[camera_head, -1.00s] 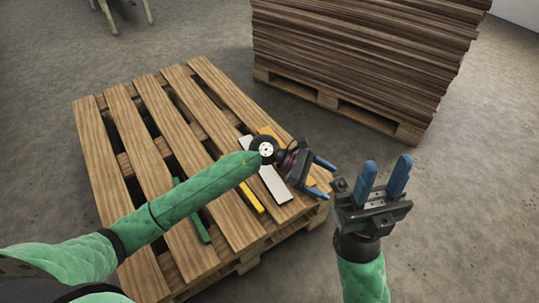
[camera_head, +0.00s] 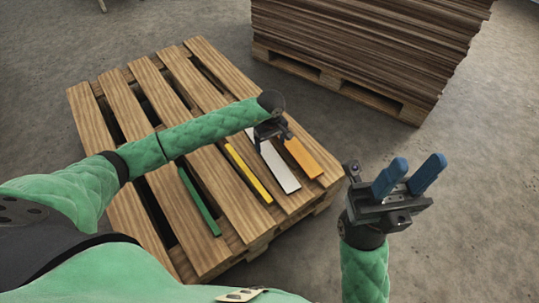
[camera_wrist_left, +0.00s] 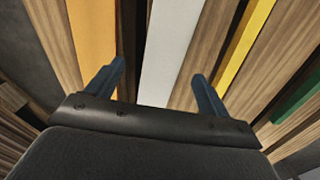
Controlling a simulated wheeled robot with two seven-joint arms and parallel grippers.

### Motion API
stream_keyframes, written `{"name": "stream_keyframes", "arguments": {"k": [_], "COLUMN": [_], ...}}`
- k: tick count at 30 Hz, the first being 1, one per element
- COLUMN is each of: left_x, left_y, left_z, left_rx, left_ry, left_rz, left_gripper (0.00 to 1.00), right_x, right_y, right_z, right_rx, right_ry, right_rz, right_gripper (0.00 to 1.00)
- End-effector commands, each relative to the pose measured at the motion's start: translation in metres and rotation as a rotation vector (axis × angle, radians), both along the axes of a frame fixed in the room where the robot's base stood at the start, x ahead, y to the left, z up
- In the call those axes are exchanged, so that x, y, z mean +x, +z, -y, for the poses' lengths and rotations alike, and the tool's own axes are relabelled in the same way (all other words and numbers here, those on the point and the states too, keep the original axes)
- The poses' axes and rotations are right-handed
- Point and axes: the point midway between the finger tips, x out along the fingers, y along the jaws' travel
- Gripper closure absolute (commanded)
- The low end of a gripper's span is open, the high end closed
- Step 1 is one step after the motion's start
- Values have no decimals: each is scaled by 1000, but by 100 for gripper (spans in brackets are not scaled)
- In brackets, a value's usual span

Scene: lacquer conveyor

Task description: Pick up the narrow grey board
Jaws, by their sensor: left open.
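The narrow grey board (camera_head: 281,171), pale and flat, lies on the pallet between a yellow and an orange board. In the left wrist view the grey board (camera_wrist_left: 170,45) runs between the two blue fingers of my left gripper (camera_wrist_left: 157,72), which is open and empty. I cannot tell how high the fingers are above it. My right gripper (camera_head: 418,165) is open and empty, right of the pallet, fingers up.
The slatted wooden pallet (camera_head: 105,185) also bears an orange board (camera_head: 303,158), a yellow board (camera_head: 248,173) and a green board (camera_head: 199,202). A tall stack of brown boards (camera_head: 365,45) stands on another pallet behind. Concrete floor at the right is clear.

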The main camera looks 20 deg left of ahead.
Motion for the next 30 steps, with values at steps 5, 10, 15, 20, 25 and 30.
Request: {"name": "stream_keyframes", "arguments": {"k": [5, 10, 15, 20, 25, 30], "left_x": [-3, -4, -4, -4, -4, -3], "left_y": [-18, -41, -48, -48, -48, -48], "left_z": [-2, -4, -4, -4, -4, -4], "left_rx": [-3, -2, -3, -3, -3, -2], "left_ry": [2, 3, 2, 2, 2, 2], "left_rz": [-1, -2, 0, 0, 0, 1], "left_gripper": [20, 20, 20, 20, 53, 76], "right_x": [0, 1, 1, 1, 1, 1], "right_y": [-4, -7, -6, -6, -6, -6], "right_z": [-1, -3, -4, -5, -4, -4], "right_rx": [5, 11, 16, 16, 16, 15], "right_ry": [10, 26, 36, 37, 36, 33], "right_rz": [2, 4, 5, 5, 5, 5], "right_gripper": [64, 64, 64, 64, 64, 64]}}
